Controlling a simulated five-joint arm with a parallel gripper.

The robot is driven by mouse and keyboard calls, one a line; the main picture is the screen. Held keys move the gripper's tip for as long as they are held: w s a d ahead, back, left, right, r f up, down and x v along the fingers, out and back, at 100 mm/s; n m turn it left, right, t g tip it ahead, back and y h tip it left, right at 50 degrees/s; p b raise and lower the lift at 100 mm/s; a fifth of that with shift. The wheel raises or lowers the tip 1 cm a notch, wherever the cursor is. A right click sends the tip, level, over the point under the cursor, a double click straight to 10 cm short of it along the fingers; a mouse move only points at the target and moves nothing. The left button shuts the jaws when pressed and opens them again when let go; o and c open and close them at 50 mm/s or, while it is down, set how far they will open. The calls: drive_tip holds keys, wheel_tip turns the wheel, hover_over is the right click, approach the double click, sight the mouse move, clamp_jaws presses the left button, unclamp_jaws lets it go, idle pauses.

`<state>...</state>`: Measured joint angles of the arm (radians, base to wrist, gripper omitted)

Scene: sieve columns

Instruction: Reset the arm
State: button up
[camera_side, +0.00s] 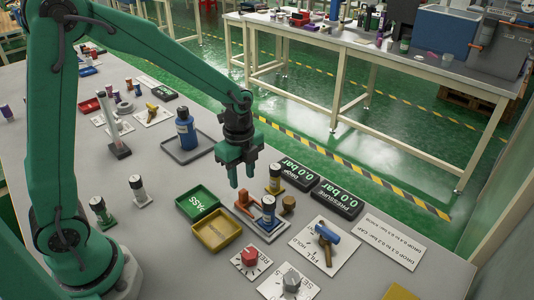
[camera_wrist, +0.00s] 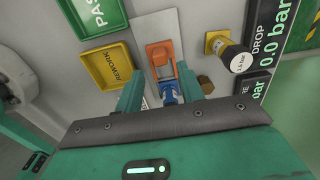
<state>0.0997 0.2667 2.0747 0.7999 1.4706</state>
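My gripper (camera_side: 241,176) hangs pointing down above the bench, near the middle of the side view. Its two green fingers stand apart with nothing seen between them in the side view. In the wrist view my gripper (camera_wrist: 160,88) also shows its fingers apart. In the wrist view, the orange part (camera_wrist: 160,52) and a blue piece (camera_wrist: 170,92) appear between the fingers, partly hidden by the gripper body.
A green PASS tray (camera_side: 197,205) and yellow REWORK tray (camera_side: 217,232) lie left of the column. DROP (camera_side: 297,173) and PRESSURE (camera_side: 338,198) displays read 0.0 bar. A blue bottle (camera_side: 185,128) stands in a grey tray behind.

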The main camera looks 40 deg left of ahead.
drive_tip(key=shift+r, duration=0.1)
drive_tip(key=s+a+r+n+t, duration=0.2)
drive_tip(key=s+r+n, duration=0.5)
drive_tip(key=n, duration=0.2)
drive_tip(key=s+a+r+n+t, duration=0.1)
drive_tip(key=s+r+n+t, duration=0.2)
drive_tip(key=s+r+n, duration=0.5)
drive_tip(key=shift+s+a+r+n+t, duration=0.2)
drive_tip(key=shift+s+a+n+t, duration=0.1)
drive_tip(key=shift+a+n, duration=0.15)
